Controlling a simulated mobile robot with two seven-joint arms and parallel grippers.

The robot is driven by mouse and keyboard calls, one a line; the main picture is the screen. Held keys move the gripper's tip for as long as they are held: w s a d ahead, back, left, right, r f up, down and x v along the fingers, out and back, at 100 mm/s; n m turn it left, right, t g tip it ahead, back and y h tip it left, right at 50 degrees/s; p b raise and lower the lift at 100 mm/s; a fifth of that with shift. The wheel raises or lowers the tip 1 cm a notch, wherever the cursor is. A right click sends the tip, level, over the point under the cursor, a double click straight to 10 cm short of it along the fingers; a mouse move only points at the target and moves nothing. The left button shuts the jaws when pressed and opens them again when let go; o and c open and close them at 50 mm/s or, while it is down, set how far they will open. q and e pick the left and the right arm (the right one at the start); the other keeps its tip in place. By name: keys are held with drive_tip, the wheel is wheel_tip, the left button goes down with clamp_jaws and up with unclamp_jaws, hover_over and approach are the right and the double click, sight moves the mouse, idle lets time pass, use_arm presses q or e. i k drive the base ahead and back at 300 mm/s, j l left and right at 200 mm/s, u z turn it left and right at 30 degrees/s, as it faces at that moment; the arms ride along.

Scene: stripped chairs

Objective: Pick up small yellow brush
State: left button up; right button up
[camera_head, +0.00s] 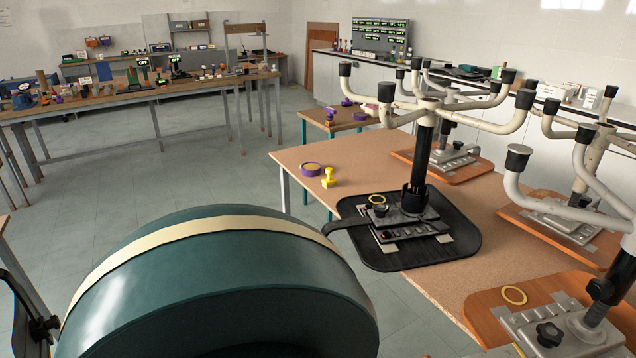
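A small yellow object (328,177) with a knob-like top and wider base stands on the brown table (350,157), near its far left edge. It looks like the small yellow brush, but bristles are too small to make out. A purple ring-shaped object (310,169) with a tan top lies just left of it. Neither of my grippers shows in the head view.
A black tray (462,250) with an upturned chair base (420,160) stands right of the yellow object. More chair bases stand on orange boards. A large green rounded thing (220,265) with a cream band fills the lower left foreground. Open floor (230,170) lies beyond.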

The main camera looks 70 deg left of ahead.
sight(328, 182)
drive_tip(key=u, duration=2.2)
